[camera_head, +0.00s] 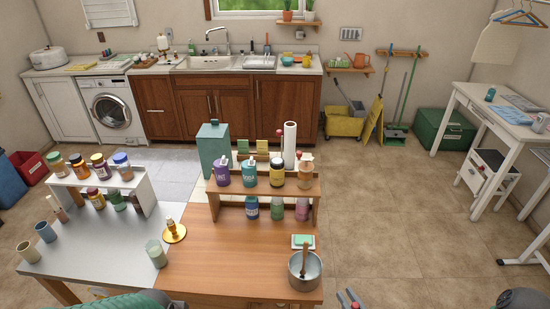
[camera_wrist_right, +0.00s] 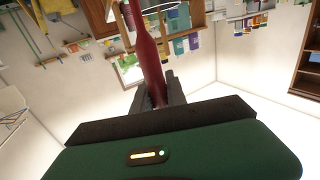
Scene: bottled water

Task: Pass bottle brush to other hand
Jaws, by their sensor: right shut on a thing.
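My right gripper (camera_wrist_right: 158,98) is shut on a long dark red thing (camera_wrist_right: 149,55) in the right wrist view. The thing runs away from the fingers toward the top edge, and its far end is cut off or unclear. I cannot tell for sure that it is the bottle brush. In the head view the fingertips of my right gripper (camera_head: 350,299) show at the bottom edge, right of the table; the held thing cannot be made out there. My left gripper's fingers are not in view.
A wooden table (camera_head: 225,285) joins a grey one (camera_head: 95,262). A metal pot (camera_head: 305,271) with a handled tool in it stands at the front right corner. A small wooden shelf (camera_head: 305,193) holds several jars. A white rack (camera_head: 140,185) holds more.

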